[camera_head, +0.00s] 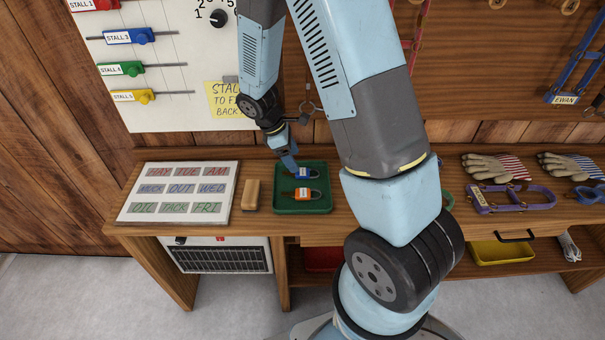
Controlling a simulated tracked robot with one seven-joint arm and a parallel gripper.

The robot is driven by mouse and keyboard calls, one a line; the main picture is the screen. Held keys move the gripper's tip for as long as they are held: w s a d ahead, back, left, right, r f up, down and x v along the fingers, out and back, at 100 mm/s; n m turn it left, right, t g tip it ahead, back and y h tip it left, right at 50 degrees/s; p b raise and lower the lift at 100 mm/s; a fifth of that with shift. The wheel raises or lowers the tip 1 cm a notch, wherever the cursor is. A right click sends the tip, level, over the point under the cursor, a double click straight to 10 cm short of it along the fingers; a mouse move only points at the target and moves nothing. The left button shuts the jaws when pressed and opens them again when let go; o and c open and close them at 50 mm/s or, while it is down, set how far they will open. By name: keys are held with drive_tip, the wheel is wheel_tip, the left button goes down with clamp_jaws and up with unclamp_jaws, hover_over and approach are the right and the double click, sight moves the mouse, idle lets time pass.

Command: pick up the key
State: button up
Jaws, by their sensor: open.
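I cannot clearly make out a key. A small dark ring with something hanging from it (309,107) is at the back wall, just right of my wrist, and it is too small to name. My gripper (292,173) points down over the tray's upper left, close to the blue padlock. It is open, and I see nothing held. Whether it touches anything is unclear, and my arm hides part of the bench.
A brown block (252,195) and a lettered board (180,193) lie left of the tray. Gloves (494,167) and a purple halter (511,198) lie to the right. A yellow tray (502,252) is on the lower shelf. A white panel with coloured sliders (150,75) stands behind.

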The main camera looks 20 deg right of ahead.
sight(301, 172)
drive_tip(key=shift+x, duration=2.85)
drive_tip(key=shift+w+a, duration=0.1)
drive_tip(key=shift+w, duration=0.1)
drive_tip(key=c, duration=1.1)
drive_tip(key=shift+c, duration=0.2)
